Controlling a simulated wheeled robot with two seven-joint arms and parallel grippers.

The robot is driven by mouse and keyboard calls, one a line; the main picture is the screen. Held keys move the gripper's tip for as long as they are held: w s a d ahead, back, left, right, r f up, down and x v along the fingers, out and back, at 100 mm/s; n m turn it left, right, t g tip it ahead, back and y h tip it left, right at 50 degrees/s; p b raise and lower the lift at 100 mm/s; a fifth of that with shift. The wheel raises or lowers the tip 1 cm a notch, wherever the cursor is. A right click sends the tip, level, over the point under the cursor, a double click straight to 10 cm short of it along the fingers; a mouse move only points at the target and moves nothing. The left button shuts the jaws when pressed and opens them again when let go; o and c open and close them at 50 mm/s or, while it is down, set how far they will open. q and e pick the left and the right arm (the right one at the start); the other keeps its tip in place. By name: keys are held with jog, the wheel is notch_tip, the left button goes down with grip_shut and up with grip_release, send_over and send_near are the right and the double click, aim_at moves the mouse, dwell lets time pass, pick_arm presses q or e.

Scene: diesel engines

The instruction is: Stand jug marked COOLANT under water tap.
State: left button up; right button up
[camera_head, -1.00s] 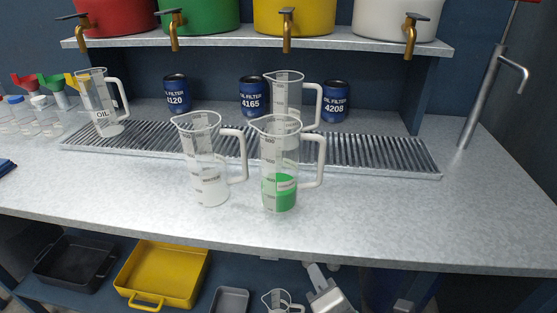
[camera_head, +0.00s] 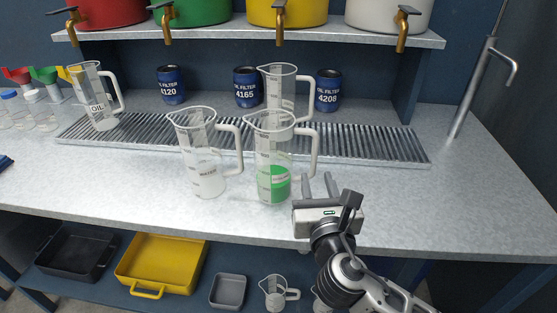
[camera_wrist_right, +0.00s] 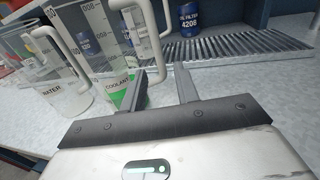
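The jug marked COOLANT (camera_head: 273,160) is clear, with green liquid in its lower part, and stands upright on the bench. Its handle points right. It also shows in the right wrist view (camera_wrist_right: 122,90), ahead and to the left of the fingers. My right gripper (camera_head: 318,187) is open and empty, just right of the jug and below its handle in the head view. It also shows in the right wrist view (camera_wrist_right: 161,84). The water tap cannot be told for sure; a tall grey pipe with a bent spout (camera_head: 480,82) stands at the right end of the bench. My left gripper is out of view.
A jug marked WATER (camera_head: 200,155) stands close left of the coolant jug. Another jug (camera_head: 283,90) stands behind on the slatted drip tray (camera_head: 370,148), and the OIL jug (camera_head: 95,95) is at its left end. Bench space at right (camera_head: 450,195) is clear.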

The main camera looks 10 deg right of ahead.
aim_at(314, 168)
jog(key=w, duration=0.5)
jog(key=shift+w+d+f, duration=0.15)
jog(key=shift+w+d, duration=0.15)
jog(key=shift+c, duration=0.3)
grip_shut()
